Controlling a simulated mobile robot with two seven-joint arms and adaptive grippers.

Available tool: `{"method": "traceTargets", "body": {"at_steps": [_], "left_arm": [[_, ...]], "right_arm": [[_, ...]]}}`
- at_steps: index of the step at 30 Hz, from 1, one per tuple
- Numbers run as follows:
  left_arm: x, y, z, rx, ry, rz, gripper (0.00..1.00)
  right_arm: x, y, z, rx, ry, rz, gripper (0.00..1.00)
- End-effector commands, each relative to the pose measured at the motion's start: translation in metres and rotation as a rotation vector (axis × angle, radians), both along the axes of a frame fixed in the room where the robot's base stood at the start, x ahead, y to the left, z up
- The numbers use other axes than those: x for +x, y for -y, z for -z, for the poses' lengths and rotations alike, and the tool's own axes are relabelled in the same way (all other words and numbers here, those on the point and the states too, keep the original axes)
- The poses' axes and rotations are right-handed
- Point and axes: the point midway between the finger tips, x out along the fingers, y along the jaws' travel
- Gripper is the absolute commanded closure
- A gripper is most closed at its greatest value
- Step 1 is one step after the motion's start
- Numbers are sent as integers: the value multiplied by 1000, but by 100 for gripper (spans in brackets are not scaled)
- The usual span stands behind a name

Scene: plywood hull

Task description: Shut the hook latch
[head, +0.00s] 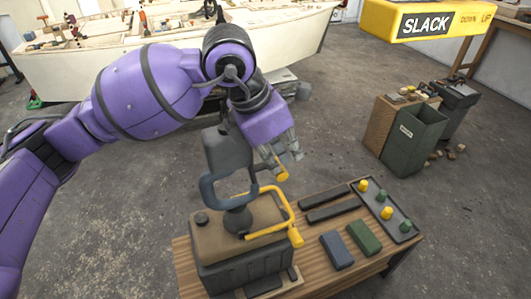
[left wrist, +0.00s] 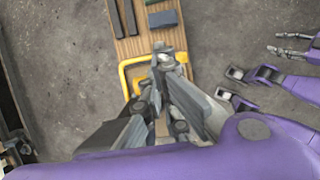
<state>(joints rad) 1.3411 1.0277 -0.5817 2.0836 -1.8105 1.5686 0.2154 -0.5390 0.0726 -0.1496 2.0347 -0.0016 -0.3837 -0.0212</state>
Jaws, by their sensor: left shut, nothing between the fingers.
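The latch sits on a dark box with a tan lid (head: 207,243) on the wooden bench. It has a blue-grey loop (head: 207,190) standing over the lid and a yellow bar frame (head: 292,217). The yellow frame also shows in the left wrist view (left wrist: 126,72), partly behind my fingers. My left gripper (head: 287,155) is shut and empty, above the yellow frame at the box's right side; its fingers also show in the left wrist view (left wrist: 165,62). Whether it touches the latch is unclear. Grey fingers of what looks like my right gripper (left wrist: 290,44) show at the right edge of that view.
The bench (head: 335,203) also holds two dark bars (head: 330,205), a blue block (head: 336,250), a green block (head: 364,237) and a tray (head: 366,205) of yellow and green pegs. Bins (head: 411,138) stand behind. A yellow SLACK sign (head: 376,19) hangs at upper right.

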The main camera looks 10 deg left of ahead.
Motion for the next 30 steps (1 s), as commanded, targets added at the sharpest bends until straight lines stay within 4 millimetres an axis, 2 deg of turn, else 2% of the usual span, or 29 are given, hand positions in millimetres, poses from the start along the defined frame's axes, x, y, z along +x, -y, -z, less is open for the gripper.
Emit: {"method": "traceTargets", "body": {"at_steps": [9, 30], "left_arm": [[4, 6, 8, 0, 1, 0, 100], [5, 6, 11, 0, -2, -1, 100]], "right_arm": [[6, -1, 3, 0, 8, -4, 62], [-5, 1, 4, -2, -9, 2, 62]]}}
